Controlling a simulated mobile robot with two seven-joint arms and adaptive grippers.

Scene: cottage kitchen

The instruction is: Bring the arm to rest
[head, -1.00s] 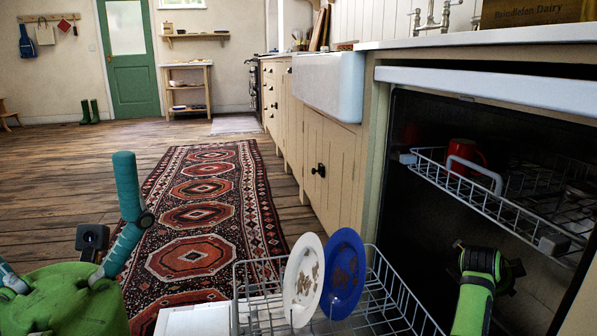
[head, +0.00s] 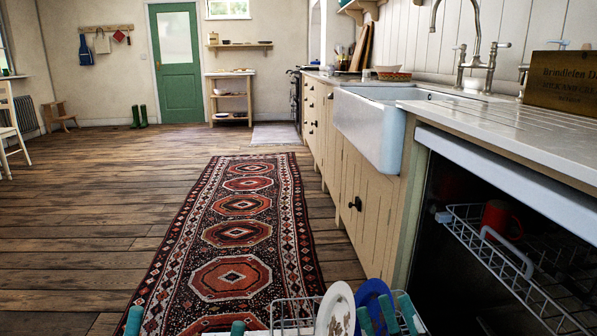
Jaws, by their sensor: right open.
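My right gripper (head: 388,315) shows at the bottom edge, right of centre, as teal fingertips standing apart. It looks open and empty, and its fingertips overlap the blue plate (head: 373,289) in the picture; I cannot tell whether they touch it. My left gripper (head: 186,324) shows only as two teal tips far apart at the bottom edge, over the patterned rug, with nothing seen between them. The palms and arms of both are below the picture.
A white patterned plate (head: 337,308) stands beside the blue one in the wire lower rack (head: 290,311). The open dishwasher's upper rack (head: 508,271) holds a red mug (head: 501,218). The sink (head: 371,130) and worktop (head: 500,122) line the right. The rug (head: 238,234) and floor are clear.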

